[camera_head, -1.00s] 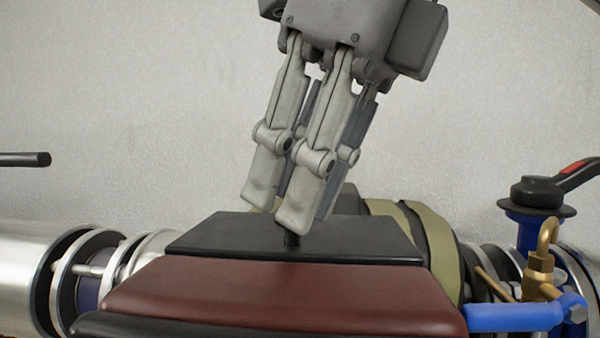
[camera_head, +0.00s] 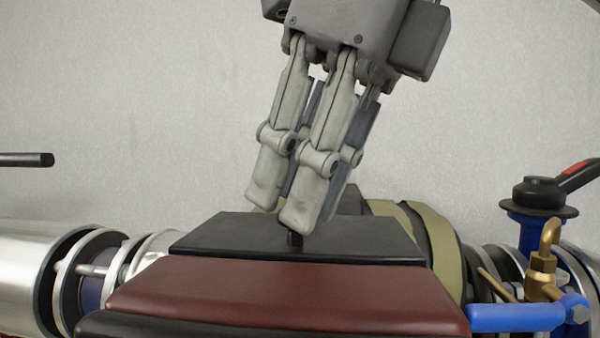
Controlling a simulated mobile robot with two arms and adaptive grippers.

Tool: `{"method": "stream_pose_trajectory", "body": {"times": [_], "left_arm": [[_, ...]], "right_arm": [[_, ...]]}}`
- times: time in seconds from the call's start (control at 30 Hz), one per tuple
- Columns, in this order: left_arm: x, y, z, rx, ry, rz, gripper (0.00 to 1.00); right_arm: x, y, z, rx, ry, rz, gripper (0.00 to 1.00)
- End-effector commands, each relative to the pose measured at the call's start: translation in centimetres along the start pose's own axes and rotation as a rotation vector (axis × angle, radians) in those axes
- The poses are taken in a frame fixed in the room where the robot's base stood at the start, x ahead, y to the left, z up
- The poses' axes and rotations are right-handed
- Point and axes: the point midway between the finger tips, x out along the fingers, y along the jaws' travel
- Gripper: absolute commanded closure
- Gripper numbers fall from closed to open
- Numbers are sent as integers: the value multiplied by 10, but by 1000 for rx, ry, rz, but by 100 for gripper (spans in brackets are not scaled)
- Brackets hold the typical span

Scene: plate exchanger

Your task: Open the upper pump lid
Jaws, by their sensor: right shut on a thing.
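The upper pump lid seems to be the flat black plate (camera_head: 230,240) on top of the pump. It lies level behind the dark red block (camera_head: 290,295), and no gap under it shows. A short dark knob (camera_head: 295,242) stands up from it. My right gripper (camera_head: 280,212) comes down from above, tilted, with its fingertips at the knob. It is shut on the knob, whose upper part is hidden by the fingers. My left gripper is not in view.
A silver pipe with flanges (camera_head: 30,265) runs off to the left. At the right stand a blue valve with a black handle (camera_head: 540,192), a brass fitting (camera_head: 545,265) and a blue lever (camera_head: 515,317). A black rod (camera_head: 25,160) juts in at left. A plain wall is behind.

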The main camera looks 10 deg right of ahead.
Motion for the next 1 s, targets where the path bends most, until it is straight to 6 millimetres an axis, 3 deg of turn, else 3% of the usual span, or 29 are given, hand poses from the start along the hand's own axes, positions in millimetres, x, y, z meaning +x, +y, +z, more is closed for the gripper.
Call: {"method": "stream_pose_trajectory", "body": {"times": [0.47,0.5,0.63,1.0], "left_arm": [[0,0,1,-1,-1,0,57],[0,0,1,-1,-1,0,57],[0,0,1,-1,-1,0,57],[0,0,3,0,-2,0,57]], "right_arm": [[0,-1,0,2,2,-2,100],[0,-1,0,2,2,-2,76],[0,-1,0,2,1,-1,59],[-2,0,0,1,0,0,58]]}}
